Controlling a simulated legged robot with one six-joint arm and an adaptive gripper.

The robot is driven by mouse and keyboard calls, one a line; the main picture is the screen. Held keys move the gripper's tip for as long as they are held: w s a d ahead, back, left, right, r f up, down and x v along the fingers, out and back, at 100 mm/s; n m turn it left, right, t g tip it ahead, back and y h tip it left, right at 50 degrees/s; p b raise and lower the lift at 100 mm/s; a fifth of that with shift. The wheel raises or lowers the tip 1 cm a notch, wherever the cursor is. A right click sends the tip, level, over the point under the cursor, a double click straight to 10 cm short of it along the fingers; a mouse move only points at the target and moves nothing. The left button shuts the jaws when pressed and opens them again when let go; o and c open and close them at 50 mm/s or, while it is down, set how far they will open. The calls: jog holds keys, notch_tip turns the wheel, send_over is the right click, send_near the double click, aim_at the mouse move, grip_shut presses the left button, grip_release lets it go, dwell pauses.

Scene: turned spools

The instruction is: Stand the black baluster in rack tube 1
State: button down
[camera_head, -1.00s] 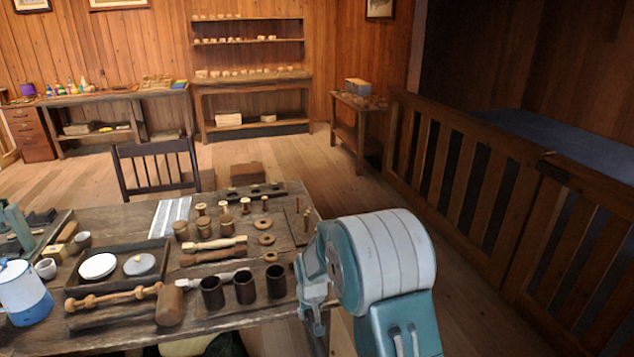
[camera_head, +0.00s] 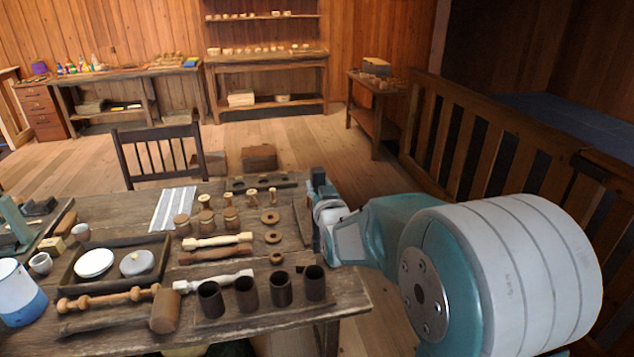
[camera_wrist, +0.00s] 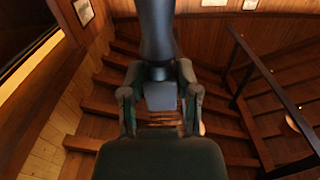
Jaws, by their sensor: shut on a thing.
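The black baluster (camera_wrist: 156,32) is in my gripper (camera_wrist: 160,92) in the wrist view. The two fingers are shut on it, and it runs out past the top edge. In the head view my gripper (camera_head: 318,186) is by the right edge of the table, beyond the rack tubes. The baluster cannot be made out clearly there. Several dark, open-topped rack tubes stand in a row at the front of the table: left end (camera_head: 210,300), then (camera_head: 246,293), (camera_head: 280,290), and right end (camera_head: 314,283). Their numbers cannot be read.
Pale spindles (camera_head: 218,241), wooden rings (camera_head: 270,217) and small turned pieces lie on the table (camera_head: 340,310) left of my arm. A wooden mallet (camera_head: 164,310) lies left of the tubes. A slatted railing (camera_head: 480,135) stands at the right.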

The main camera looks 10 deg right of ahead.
jog(key=shift+a+f, duration=0.2)
jog(key=shift+f, duration=1.15)
jog(key=shift+a+f, duration=0.15)
jog(key=shift+f, duration=1.2)
jog(key=shift+s+f, duration=0.1)
jog(key=shift+a, duration=0.1)
jog(key=shift+a+f, duration=0.2)
jog(key=shift+a, duration=0.15)
jog(key=shift+d, duration=0.1)
